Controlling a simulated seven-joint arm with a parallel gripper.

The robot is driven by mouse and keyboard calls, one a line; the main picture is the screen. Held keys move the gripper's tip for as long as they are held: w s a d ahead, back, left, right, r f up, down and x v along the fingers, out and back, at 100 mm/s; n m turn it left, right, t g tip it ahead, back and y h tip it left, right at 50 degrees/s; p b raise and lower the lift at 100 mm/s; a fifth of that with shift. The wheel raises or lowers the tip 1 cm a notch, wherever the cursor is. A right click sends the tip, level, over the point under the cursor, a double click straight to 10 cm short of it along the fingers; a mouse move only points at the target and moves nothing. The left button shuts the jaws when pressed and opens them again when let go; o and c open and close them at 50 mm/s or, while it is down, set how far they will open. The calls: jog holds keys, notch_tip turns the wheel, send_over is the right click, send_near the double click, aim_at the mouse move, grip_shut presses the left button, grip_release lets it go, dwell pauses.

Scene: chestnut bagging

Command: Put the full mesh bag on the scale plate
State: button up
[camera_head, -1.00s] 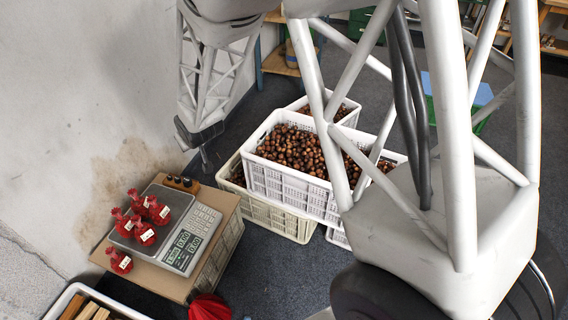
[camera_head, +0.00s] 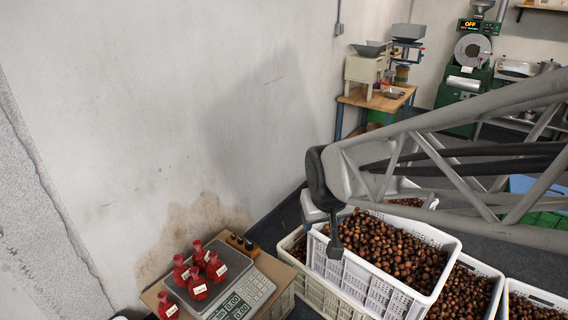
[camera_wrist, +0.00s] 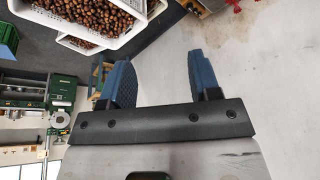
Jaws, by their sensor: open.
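Several full red mesh bags (camera_head: 197,281) with white labels stand on the grey scale plate (camera_head: 233,259) at lower left in the head view. One more full red bag (camera_head: 167,308) sits at the near left, seemingly on the cardboard beside the plate; the frame cuts off its bottom. The scale's keypad and display (camera_head: 240,300) face right. My gripper (camera_head: 335,250) hangs to the right of the scale, in front of the chestnut crate in the picture. In the wrist view, its two blue fingers (camera_wrist: 162,75) are wide apart with nothing between them.
White crates of chestnuts (camera_head: 385,252) stand right of the scale box. Small dark bottles (camera_head: 242,244) in a wooden holder stand behind the scale. A wall (camera_head: 150,130) rises close behind the scale. A work table (camera_head: 376,102) and green machine (camera_head: 462,105) are farther back.

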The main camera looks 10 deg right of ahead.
jog(key=s+d+r+m+g, duration=0.1)
jog(key=s+d+r+g, duration=0.1)
jog(key=s, duration=1.2)
jog(key=shift+s+r, duration=0.25)
jog(key=shift+r, duration=0.35)
